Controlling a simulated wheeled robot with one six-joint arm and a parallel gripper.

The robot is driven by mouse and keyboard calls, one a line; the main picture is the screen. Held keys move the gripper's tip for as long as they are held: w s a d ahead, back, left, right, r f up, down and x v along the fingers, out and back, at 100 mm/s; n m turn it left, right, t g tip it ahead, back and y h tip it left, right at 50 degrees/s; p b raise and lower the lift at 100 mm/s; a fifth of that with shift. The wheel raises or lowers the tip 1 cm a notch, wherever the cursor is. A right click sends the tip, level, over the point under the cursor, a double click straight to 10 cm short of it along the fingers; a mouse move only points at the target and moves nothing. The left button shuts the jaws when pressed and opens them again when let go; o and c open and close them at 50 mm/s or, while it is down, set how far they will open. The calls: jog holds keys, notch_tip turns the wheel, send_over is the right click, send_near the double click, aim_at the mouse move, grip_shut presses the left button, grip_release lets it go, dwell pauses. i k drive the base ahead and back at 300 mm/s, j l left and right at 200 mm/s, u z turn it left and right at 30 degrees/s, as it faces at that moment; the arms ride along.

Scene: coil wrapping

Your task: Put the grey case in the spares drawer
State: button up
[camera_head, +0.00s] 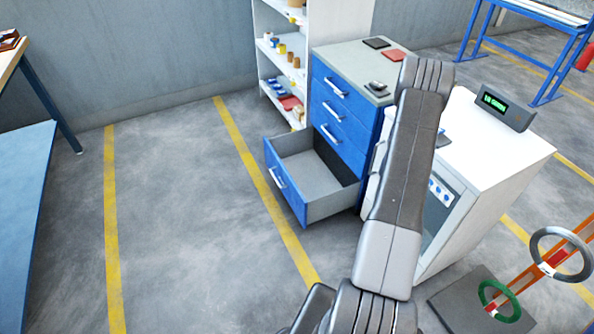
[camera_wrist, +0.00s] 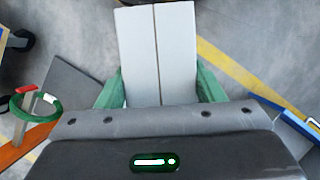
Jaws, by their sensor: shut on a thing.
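My gripper (camera_wrist: 160,92) shows in the wrist view as a green finger on each side of a light grey case (camera_wrist: 158,50). It is shut on the case, which has a straight dark seam down its middle. The case's near end is hidden by my wrist. In the head view my arm hides the gripper and the case. The open drawer (camera_head: 318,172) is the lowest of the blue cabinet, pulled out to the left, and its visible inside is empty. I cannot read any label on it. A blue edge with a pale bar (camera_wrist: 292,122) shows at the right of the wrist view.
The cabinet top (camera_head: 345,58) bears dark and red flat items. A white shelf (camera_head: 330,20) stands behind. A white counter (camera_head: 510,140) with a green display (camera_head: 505,108) is right of my arm. A coil stand (camera_head: 530,275) is at lower right. Floor left of the drawer is clear.

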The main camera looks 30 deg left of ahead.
aim_at(312, 181)
jog(key=i+j+u, duration=0.1)
jog(key=i+j, duration=0.15)
jog(key=j, duration=0.3)
jog(key=i+j, duration=0.25)
jog(key=j, duration=0.25)
jog(key=i+j+u, duration=0.15)
jog(key=j, duration=0.4)
jog(key=i+j, duration=0.4)
jog(key=i+j+u, duration=0.15)
jog(key=j, duration=0.45)
jog(key=i+j, duration=0.4)
jog(key=i+j+u, duration=0.1)
jog(key=i, duration=0.35)
